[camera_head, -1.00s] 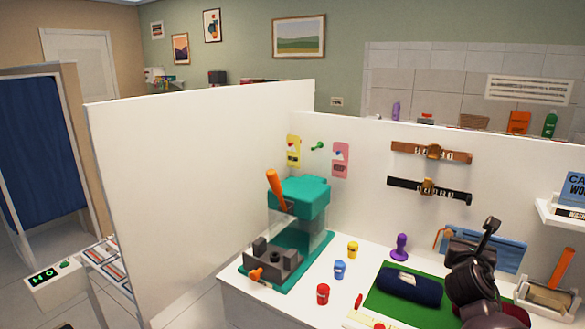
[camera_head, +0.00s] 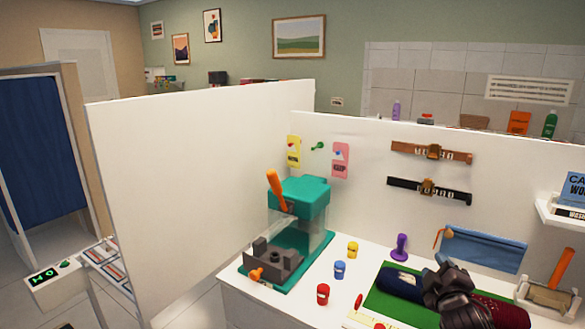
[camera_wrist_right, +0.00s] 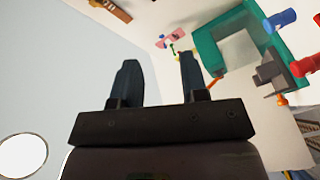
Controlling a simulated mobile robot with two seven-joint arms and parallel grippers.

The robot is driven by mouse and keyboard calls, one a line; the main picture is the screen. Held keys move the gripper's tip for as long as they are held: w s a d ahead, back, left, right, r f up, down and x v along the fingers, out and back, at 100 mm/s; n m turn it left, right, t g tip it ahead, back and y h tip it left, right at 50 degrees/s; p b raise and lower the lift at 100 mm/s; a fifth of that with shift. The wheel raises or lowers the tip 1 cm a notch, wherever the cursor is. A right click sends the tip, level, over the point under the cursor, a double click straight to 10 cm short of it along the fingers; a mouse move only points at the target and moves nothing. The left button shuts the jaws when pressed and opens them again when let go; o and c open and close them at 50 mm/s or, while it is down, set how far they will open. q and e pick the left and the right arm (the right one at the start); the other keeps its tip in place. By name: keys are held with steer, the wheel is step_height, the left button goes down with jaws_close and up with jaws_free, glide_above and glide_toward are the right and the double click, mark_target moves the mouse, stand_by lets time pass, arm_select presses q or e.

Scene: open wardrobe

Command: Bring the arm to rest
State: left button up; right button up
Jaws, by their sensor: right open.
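My right gripper (camera_head: 450,290) is dark and sits low at the right in the head view, over the green mat (camera_head: 382,303) and in front of the rolled dark blue and maroon cloths. Its jaws are hard to make out there. In the right wrist view its two fingers (camera_wrist_right: 157,80) stand apart with nothing between them. Whether it touches the cloths cannot be told. My left gripper is in neither view.
A teal press (camera_head: 305,195) with an orange lever stands at the left of the white counter. Small red, blue and yellow pots and a purple stamp (camera_head: 400,247) stand between it and the mat. A blue cloth pouch (camera_head: 482,250) and white partition walls (camera_head: 200,180) lie behind.

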steer(key=s+a+f+m+g+y, duration=0.1)
steer(key=s+f+m+g, duration=0.1)
steer(key=s+f, duration=0.6)
steer(key=s+a+f+m+g, duration=0.2)
steer(key=s+f+m, duration=0.2)
steer(key=s+f, duration=0.4)
steer(key=s+a+f+m+g+y, duration=0.1)
steer(key=s+f+m, duration=0.3)
steer(key=s+f, duration=0.4)
steer(key=s, duration=0.6)
steer(key=shift+s+a+f+g+y, duration=0.3)
steer(key=shift+a+f+g, duration=0.1)
steer(key=shift+o, duration=0.2)
